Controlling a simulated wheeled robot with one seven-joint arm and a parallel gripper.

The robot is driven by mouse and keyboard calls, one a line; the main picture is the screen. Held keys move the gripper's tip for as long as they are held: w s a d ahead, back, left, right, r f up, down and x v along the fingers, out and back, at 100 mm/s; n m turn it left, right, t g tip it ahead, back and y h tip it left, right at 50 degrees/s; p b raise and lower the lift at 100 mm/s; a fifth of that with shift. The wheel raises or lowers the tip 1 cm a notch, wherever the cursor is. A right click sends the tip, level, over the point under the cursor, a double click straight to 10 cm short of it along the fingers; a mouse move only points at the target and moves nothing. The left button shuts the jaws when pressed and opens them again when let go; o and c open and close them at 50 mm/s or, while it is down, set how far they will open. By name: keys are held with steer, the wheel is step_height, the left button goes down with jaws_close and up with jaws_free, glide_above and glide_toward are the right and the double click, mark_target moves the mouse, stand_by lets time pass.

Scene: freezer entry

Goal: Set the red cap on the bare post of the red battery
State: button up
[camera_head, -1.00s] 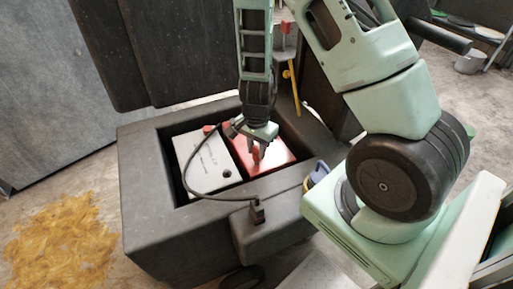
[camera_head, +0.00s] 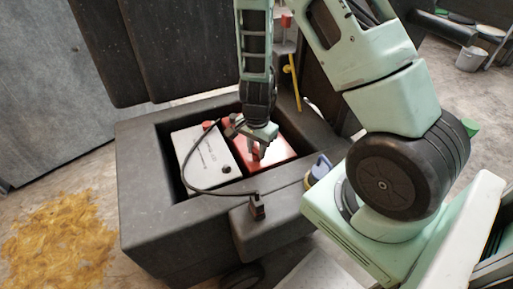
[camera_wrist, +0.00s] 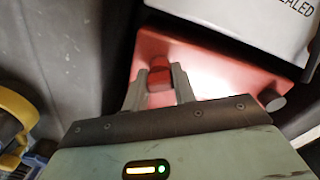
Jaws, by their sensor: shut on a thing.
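The red battery (camera_head: 280,148) lies in the right part of the dark box's recess. In the wrist view its red top (camera_wrist: 205,70) shows, with a dark grey round post (camera_wrist: 271,99) at its right corner. My gripper (camera_head: 257,153) is over the battery's near side, pointing down. In the wrist view its grey fingers (camera_wrist: 160,84) are closed around the red cap (camera_wrist: 160,72). The cap is over the battery's left end. I cannot tell whether it touches the top or sits on a post, as the fingers hide its underside.
A white battery (camera_head: 204,160) stands beside the red one, with a red cap (camera_head: 207,125) at its far end. A black cable (camera_head: 187,178) loops over the white battery and the box rim (camera_head: 150,195). A yellow floor patch (camera_head: 60,235) lies at left.

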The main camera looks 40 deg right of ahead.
mark_target(256, 147)
steer(key=shift+f, duration=0.25)
steer(key=o, duration=1)
steer(key=shift+r, duration=0.1)
step_height(256, 147, up, 17)
steer(key=p, duration=0.7)
steer(key=shift+r, duration=0.15)
